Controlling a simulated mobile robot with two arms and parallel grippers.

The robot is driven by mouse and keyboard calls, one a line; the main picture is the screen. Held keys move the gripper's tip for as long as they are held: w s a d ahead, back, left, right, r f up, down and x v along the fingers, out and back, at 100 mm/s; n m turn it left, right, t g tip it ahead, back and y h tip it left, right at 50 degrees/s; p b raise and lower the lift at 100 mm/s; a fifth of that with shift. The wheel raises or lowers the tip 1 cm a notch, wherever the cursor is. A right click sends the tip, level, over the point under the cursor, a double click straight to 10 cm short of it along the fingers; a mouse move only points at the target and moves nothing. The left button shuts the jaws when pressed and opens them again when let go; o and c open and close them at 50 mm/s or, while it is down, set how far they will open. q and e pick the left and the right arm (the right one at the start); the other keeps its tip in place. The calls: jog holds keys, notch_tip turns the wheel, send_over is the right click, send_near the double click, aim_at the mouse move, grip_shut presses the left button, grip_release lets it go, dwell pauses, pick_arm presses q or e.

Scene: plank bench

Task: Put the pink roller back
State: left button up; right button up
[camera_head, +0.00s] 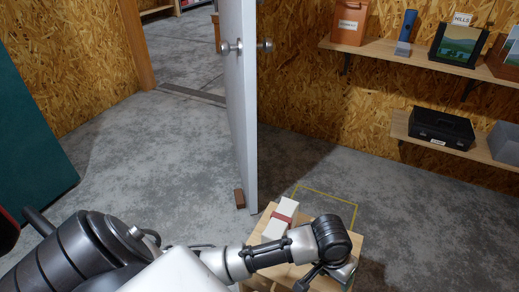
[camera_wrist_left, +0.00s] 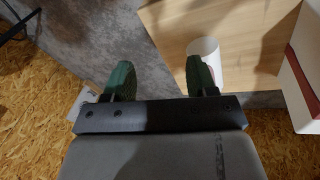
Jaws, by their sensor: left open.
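I cannot make out a clearly pink roller in either view. In the left wrist view, a pale, whitish cylinder (camera_wrist_left: 208,48) is at the edge of the wooden bench top (camera_wrist_left: 215,20), partly hidden by the right finger. I cannot tell whether it is the roller. My left gripper (camera_wrist_left: 158,80) is open with nothing seen between its dark green fingertips. In the head view my left gripper (camera_head: 325,278) is low over the near part of the small bench (camera_head: 312,213), its fingers hard to make out. My right gripper is in neither view.
A white box with a red band (camera_head: 280,218) lies on the bench; its side also shows in the wrist view (camera_wrist_left: 300,75). An open white door (camera_head: 237,110) stands behind the bench, with a brown block at its foot. Shelves with a black toolbox (camera_head: 440,130) are at right.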

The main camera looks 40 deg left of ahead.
pick_arm(q)
jog(key=s+a+f+t+y, duration=0.1)
jog(key=s+a, duration=0.4)
jog(key=s, duration=0.3)
jog(key=s+a+f+m+y, duration=0.1)
jog(key=s+a+f, duration=0.1)
jog(key=s+a, duration=0.3)
jog(key=s, duration=0.2)
jog(key=shift+s+a+f+t, duration=0.2)
jog(key=shift+s+a+t, duration=0.2)
jog(key=shift+c, duration=0.3)
